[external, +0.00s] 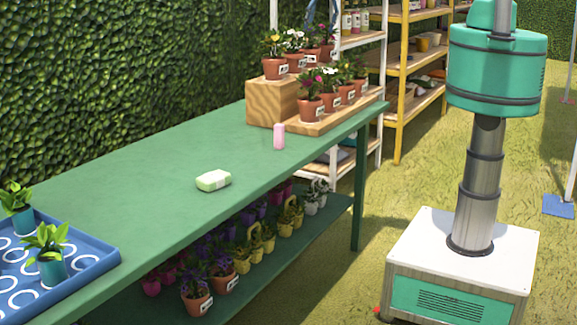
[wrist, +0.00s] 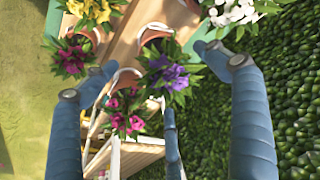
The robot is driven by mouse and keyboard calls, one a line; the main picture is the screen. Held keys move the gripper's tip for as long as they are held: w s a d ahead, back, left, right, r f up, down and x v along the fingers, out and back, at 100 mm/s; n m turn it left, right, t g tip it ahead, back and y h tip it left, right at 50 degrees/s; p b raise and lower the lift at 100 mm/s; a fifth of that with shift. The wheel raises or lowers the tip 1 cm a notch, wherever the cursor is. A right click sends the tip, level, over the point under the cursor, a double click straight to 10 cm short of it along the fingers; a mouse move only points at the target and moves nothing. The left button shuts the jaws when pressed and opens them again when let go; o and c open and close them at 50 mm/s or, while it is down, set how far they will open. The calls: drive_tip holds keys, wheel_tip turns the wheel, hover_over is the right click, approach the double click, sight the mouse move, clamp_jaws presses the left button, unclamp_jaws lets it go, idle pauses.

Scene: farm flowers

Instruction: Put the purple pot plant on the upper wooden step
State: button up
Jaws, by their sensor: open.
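The purple pot plant (wrist: 168,76) is in the middle of the wrist view, with its terracotta pot partly hidden by flowers and leaves. My gripper (wrist: 165,95) has its blue fingers spread apart to the left, right and below the plant, none seen closed on it. In the external view my gripper's blue fingers (external: 322,12) show small and partly cut off at the top, above the far end of the upper wooden step (external: 275,100). The lower wooden step (external: 305,127) is in front of it. In the external view I cannot clearly pick out the purple plant among the others.
The green table (external: 160,170) holds a pink bottle (external: 279,136), a soap-like block (external: 213,181) and a blue tray (external: 95,262).

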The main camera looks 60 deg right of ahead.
drive_tip(key=s+a+r, duration=0.1)
drive_tip(key=s+r, duration=0.4)
drive_tip(key=r, duration=0.4)
drive_tip(key=s+a+r+n+t, duration=0.1)
drive_tip(key=s+a+r, duration=0.1)
drive_tip(key=s+r, duration=0.55)
drive_tip(key=s+a+r, duration=0.1)
drive_tip(key=s+r, duration=0.3)
drive_tip(key=r, duration=0.7)
drive_tip(key=s+a+r, duration=0.1)
drive_tip(key=s+r, duration=0.2)
drive_tip(key=s, duration=0.5)
drive_tip(key=s+a+r+n+t, duration=0.1)
drive_tip(key=s+r, duration=0.2)
drive_tip(key=s, duration=0.5)
drive_tip(key=s+a+r, duration=0.1)
drive_tip(key=s+r, duration=0.2)
drive_tip(key=s, duration=0.5)
drive_tip(key=shift+a+y, duration=0.2)
drive_tip(key=shift+y, duration=0.1)
drive_tip(key=shift+r, duration=0.1)
wheel_tip(320, 180, down, 15)
drive_tip(key=b, duration=1.5)
